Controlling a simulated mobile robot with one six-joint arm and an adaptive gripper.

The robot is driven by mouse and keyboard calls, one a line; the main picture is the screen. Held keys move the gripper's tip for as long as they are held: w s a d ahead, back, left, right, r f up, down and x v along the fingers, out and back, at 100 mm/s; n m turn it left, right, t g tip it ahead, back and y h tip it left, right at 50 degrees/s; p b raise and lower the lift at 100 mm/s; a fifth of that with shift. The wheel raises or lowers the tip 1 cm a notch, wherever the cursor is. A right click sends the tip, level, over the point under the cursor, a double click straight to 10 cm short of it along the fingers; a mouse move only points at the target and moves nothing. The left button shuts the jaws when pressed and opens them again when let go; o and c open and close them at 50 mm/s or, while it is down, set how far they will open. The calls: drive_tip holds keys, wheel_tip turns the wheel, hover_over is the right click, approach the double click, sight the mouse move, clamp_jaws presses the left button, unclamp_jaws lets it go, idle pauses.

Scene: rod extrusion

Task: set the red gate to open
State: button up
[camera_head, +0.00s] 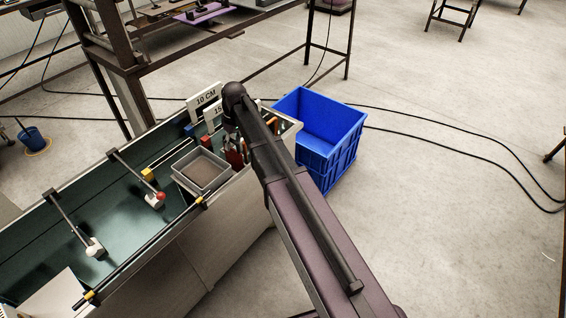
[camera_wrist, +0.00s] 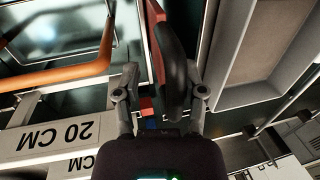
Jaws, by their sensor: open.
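A red upright piece (camera_head: 235,152), which may be the red gate, shows in the head view at the bench end, partly hidden by my arm. My gripper (camera_head: 237,140) is low over it; its fingers are hard to make out there. In the wrist view my gripper (camera_wrist: 167,40) is open, one finger on each side of a red and black upright part (camera_wrist: 171,62). I cannot tell whether either finger touches it. A lever with a red knob (camera_head: 160,196) stands farther left over the green bench surface. Which part is the gate is not clear.
A grey tray (camera_head: 177,178) sits left of my gripper. Number signs (camera_head: 204,98) stand behind it; a 20 CM sign (camera_wrist: 58,138) and an orange bar (camera_wrist: 62,74) show close in the wrist view. A blue crate (camera_head: 333,112) stands on the floor to the right.

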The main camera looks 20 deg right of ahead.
drive_tip(key=shift+w+d+r+p, duration=0.7)
drive_tip(key=shift+d+r+p, duration=0.25)
drive_tip(key=shift+r+p, duration=4.9)
drive_tip(key=s+d+f+m+b, duration=0.1)
drive_tip(key=s+d+m, duration=0.1)
drive_tip(key=s, duration=0.5)
drive_tip(key=s+d+f+m+h+b, duration=0.1)
drive_tip(key=s+d, duration=0.3)
drive_tip(key=s, duration=0.4)
drive_tip(key=s+d+f+m+t+b, duration=0.1)
drive_tip(key=s+d+f+m+b, duration=0.1)
drive_tip(key=s+d+m, duration=0.2)
drive_tip(key=s, duration=0.3)
drive_tip(key=shift+s+f+h+b, duration=0.2)
drive_tip(key=shift+s+h+b, duration=0.1)
drive_tip(key=shift+h, duration=0.1)
wheel_tip(320, 180, up, 7)
drive_tip(key=p, duration=0.6)
drive_tip(key=shift+f+p, duration=0.15)
drive_tip(key=shift+p, duration=0.2)
